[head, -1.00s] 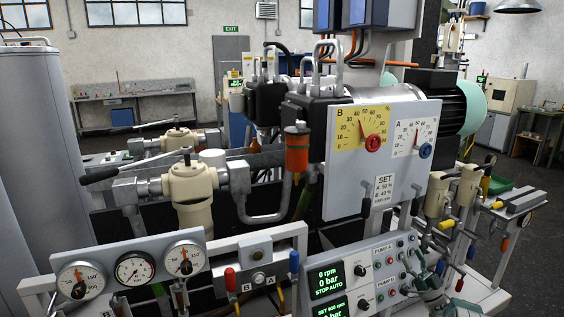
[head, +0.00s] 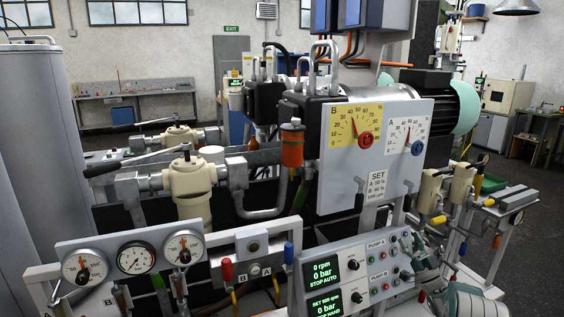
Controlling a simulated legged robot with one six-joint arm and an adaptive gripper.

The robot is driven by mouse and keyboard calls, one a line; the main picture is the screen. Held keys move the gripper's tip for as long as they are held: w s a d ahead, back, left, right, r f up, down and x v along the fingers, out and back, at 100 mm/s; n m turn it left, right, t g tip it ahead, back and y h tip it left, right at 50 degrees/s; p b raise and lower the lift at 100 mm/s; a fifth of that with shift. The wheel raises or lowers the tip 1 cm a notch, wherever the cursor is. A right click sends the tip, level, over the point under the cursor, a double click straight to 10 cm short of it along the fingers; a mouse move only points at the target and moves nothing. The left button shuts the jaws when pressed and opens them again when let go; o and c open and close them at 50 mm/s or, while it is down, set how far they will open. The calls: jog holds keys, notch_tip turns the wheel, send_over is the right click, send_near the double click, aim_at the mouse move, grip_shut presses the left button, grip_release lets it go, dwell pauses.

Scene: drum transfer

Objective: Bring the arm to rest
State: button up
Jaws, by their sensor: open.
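My gripper (head: 413,247) is at the lower right, in front of the right end of the pump control panel. It is open, and I see nothing between its fingers. A pale grey-green part of my arm shows at the bottom edge to the right of the panel. The rest of my arm is out of frame. I cannot tell how far the gripper is from the panel.
The control panel (head: 325,287) with green displays stands close in front. Gauges (head: 137,258), cream valves (head: 188,187) and the dial plate (head: 340,185) crowd the middle. Open floor (head: 517,255) shows at the right.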

jog(key=w+a+r+m+g+h, duration=0.1)
jog(key=a+r+m+h, duration=0.1)
jog(key=r+h, duration=0.3)
jog(key=w+a+r+m+h, duration=0.2)
jog(key=r+h, duration=0.2)
jog(key=r, duration=0.4)
jog(key=s+a+r+m+g+h, duration=0.2)
jog(key=s+a+r+g+h, duration=0.3)
jog(key=s, duration=0.3)
jog(key=s+a+f+g+y, duration=0.1)
jog(key=s+a+f+g, duration=0.2)
jog(key=s, duration=1)
jog(key=s+a+f+g, duration=0.3)
jog(key=s+a, duration=0.3)
jog(key=s, duration=0.8)
jog(key=s+a+f+g+y, duration=0.1)
jog(key=s+a+f+g, duration=0.2)
jog(key=s, duration=1)
jog(key=a+g, duration=0.1)
jog(key=g, duration=0.1)
jog(key=shift+s+a+f+n+g+y, duration=0.2)
jog(key=shift+s+a+n+g+y, duration=0.1)
jog(key=shift+s+n, duration=0.1)
jog(key=shift+w, duration=0.1)
